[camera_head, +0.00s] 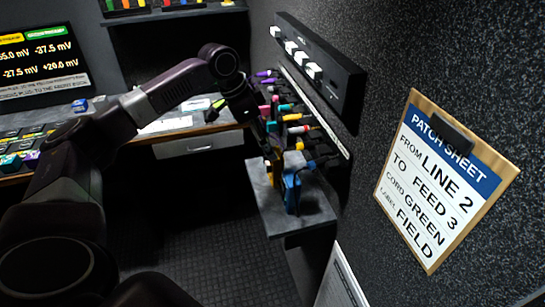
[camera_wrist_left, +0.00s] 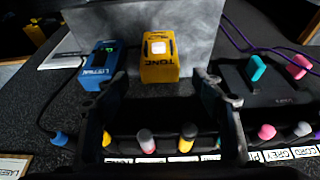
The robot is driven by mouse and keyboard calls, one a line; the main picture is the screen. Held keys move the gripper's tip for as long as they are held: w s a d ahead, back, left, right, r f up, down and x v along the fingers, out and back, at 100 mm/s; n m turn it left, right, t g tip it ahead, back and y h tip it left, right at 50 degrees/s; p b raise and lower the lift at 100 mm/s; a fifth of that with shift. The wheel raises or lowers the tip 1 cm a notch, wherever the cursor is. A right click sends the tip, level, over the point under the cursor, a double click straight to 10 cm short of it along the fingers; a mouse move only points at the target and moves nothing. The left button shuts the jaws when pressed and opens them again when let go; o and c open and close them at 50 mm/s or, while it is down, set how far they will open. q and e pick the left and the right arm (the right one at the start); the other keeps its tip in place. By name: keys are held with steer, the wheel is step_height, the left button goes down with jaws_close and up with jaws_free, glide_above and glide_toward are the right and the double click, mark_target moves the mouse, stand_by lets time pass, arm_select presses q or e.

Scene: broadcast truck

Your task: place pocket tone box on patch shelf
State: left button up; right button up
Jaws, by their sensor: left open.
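The pocket tone box (camera_wrist_left: 160,70) is yellow with a white button and the word TONE. It also shows in the head view (camera_head: 276,168), partly hidden by my gripper. It appears to rest on the grey patch shelf (camera_head: 265,207), whose surface shows in the wrist view (camera_wrist_left: 198,42). My left gripper (camera_head: 270,152) is at the shelf by the wall. In the wrist view its fingers (camera_wrist_left: 164,82) are open and spread to either side of the tone box, with no visible grip on it. My right gripper is not in view.
A blue listen box (camera_wrist_left: 101,66) stands beside the tone box on the shelf. Patch plugs in several colours (camera_head: 300,130) stick out of the wall panel close to my gripper. A clipboard patch sheet (camera_head: 440,180) hangs at right. A desk (camera_head: 200,140) lies behind.

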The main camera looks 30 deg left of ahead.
arm_select(q)
steer(key=v, duration=0.5)
steer(key=shift+b, duration=0.3)
steer(key=shift+f, duration=0.1)
